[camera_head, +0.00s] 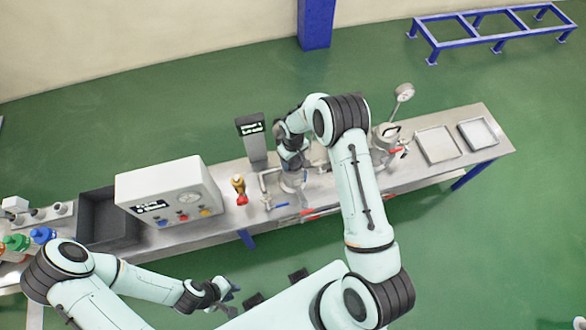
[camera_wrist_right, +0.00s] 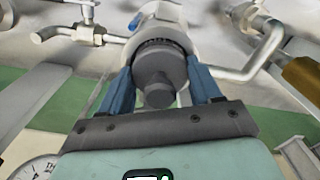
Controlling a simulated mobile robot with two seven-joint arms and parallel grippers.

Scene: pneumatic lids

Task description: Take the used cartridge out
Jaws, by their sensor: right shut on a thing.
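In the right wrist view, the two blue fingers of my right gripper (camera_wrist_right: 158,90) are shut on a dark grey round part (camera_wrist_right: 157,65) with a small stub. I cannot tell whether this part is the used cartridge or a cap over it. It sits in or just over the mouth of a metal housing (camera_wrist_right: 160,17). In the head view this housing (camera_head: 291,185) stands mid-bench, largely hidden under my right wrist. My left gripper (camera_head: 230,291) is low in front of the bench, away from everything; its fingers are too small to read.
A second metal housing (camera_head: 385,150) with a gauge stands to the right, then two shallow trays (camera_head: 437,146). A control box (camera_head: 170,192), a dark bin (camera_head: 103,218) and a small display (camera_head: 251,128) stand to the left. Pipes and valve handles flank the housing.

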